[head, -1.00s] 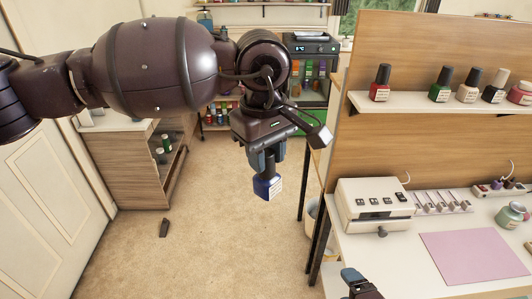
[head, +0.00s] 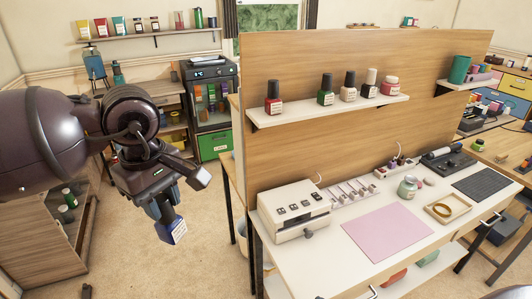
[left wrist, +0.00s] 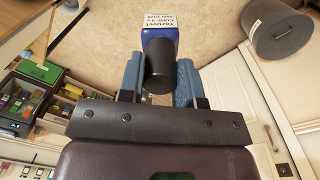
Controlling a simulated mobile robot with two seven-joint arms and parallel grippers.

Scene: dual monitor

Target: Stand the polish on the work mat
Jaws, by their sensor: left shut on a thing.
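The polish (head: 172,231) is a blue bottle with a white label and a dark cap. My left gripper (head: 163,208) is shut on its cap and holds it in the air over the floor, left of the table. In the left wrist view the polish (left wrist: 160,42) sits between the two blue fingers (left wrist: 158,80), its label facing away from the gripper. The work mat (head: 388,233) is a flat pink sheet on the white table, with nothing on it. My right gripper is not clearly in view; only a dark part shows at the bottom right edge.
A white boxy device (head: 294,209) stands left of the mat. A grey-green jar (head: 408,186) and a small tray (head: 447,207) stand behind and right of it. A shelf (head: 330,108) with several bottles hangs on the wooden panel above the table.

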